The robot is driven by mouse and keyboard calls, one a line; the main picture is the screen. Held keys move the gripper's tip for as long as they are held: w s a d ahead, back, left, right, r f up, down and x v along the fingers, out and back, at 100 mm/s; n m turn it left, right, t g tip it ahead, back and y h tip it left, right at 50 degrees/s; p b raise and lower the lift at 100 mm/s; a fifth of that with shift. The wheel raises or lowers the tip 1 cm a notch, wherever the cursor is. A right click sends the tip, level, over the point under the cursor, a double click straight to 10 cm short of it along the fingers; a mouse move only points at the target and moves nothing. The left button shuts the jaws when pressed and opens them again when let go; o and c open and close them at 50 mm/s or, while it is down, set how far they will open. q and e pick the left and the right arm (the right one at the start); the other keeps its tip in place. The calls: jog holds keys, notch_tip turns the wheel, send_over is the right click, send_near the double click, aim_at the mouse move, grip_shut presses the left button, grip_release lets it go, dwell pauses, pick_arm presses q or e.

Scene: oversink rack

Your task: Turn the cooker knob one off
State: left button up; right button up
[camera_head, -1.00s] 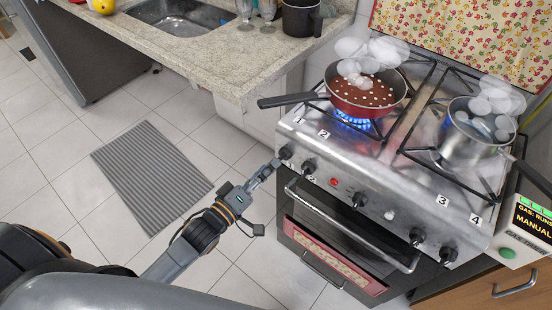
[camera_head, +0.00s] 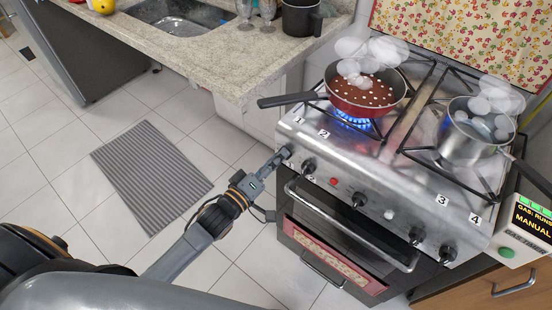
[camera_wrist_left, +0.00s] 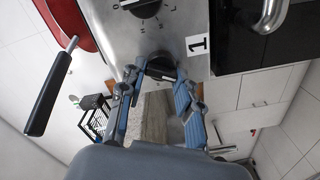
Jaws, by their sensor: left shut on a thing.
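The cooker (camera_head: 395,190) stands at the right with a row of black knobs on its slanted metal front. Knob one (camera_wrist_left: 158,64) is the black knob at the left end, beside the label "1" (camera_wrist_left: 198,45) in the wrist view. My left gripper (camera_head: 284,154) is at this knob, its two fingers (camera_wrist_left: 160,80) on either side of it and shut on it. The gripper mostly hides the knob in the head view. Knob two (camera_head: 309,165) is just to the right. A blue flame (camera_head: 352,123) burns under the red pan (camera_head: 366,92). My right gripper is not in view.
A steaming metal pot (camera_head: 470,138) stands on the right burners. An oven handle (camera_head: 350,229) runs below the knobs. The pan's dark handle (camera_head: 287,100) sticks out left. A stone counter (camera_head: 225,60) is at the left; the floor by the grey mat (camera_head: 152,174) is clear.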

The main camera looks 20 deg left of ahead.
pick_arm(q)
jog(key=m+p, duration=0.1)
jog(key=m, duration=1.9)
jog(key=m+p, duration=0.1)
jog(key=m, duration=0.8)
jog(key=shift+s+d+f+m+p, duration=0.1)
jog(key=shift+d+m+p, duration=0.25)
jog(key=shift+m, duration=0.05)
dwell(0.4)
